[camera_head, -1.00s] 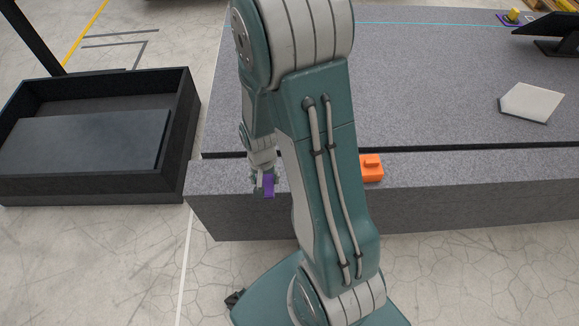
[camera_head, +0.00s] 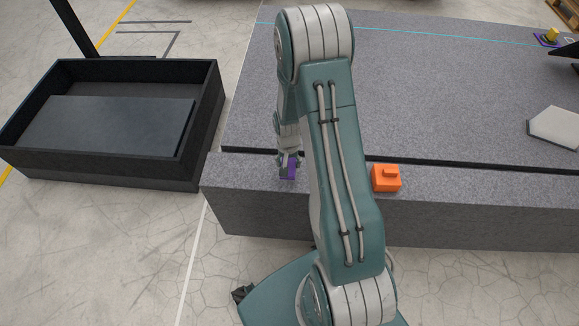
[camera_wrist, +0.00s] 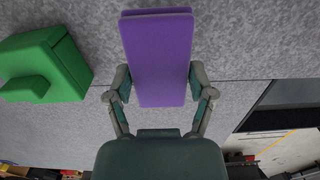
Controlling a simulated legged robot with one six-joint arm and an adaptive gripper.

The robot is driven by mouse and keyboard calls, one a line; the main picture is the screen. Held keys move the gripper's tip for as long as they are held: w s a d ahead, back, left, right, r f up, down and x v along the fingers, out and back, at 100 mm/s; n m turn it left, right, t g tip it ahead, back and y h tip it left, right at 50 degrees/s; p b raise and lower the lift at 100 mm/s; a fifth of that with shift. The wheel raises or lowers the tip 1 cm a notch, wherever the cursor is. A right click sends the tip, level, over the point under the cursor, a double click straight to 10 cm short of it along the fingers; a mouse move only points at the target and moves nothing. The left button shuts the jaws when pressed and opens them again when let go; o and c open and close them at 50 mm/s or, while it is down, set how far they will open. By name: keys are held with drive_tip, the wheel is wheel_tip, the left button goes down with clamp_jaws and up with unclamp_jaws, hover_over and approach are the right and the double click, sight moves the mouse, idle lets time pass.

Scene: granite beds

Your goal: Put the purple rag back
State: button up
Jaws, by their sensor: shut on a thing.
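The purple rag (camera_wrist: 160,52) is a flat, stiff-looking strip in the wrist view. My gripper (camera_wrist: 160,84) is shut on it, one finger on each long side, and the strip extends beyond the fingertips. In the head view the gripper (camera_head: 288,162) points down over the left end of the front granite strip, with the purple rag (camera_head: 291,172) showing small below it. I cannot tell whether the rag touches the granite. A purple patch (camera_head: 543,42) under a yellow object (camera_head: 552,35) lies at the far right of the granite bed.
A green block (camera_wrist: 45,65) lies beside the rag in the wrist view. An orange block (camera_head: 386,180) sits on the front granite strip (camera_head: 460,190), right of my arm. A black open tray (camera_head: 208,110) stands left. A pale tile (camera_head: 556,127) lies right on the granite bed (camera_head: 430,80).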

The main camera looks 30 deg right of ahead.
drive_tip(key=shift+w+a+f, duration=0.15)
drive_tip(key=shift+w+f, duration=0.25)
drive_tip(key=shift+f, duration=0.2)
wheel_tip(320, 180, down, 2)
drive_tip(key=shift+f, duration=0.25)
drive_tip(key=shift+d+f, duration=0.3)
drive_tip(key=shift+d, duration=0.25)
drive_tip(key=shift+a+f, duration=0.1)
drive_tip(key=shift+a, duration=0.1)
drive_tip(key=o, duration=1)
drive_tip(key=shift+a, duration=0.2)
drive_tip(key=shift+o, duration=0.2)
drive_tip(key=shift+d, duration=0.15)
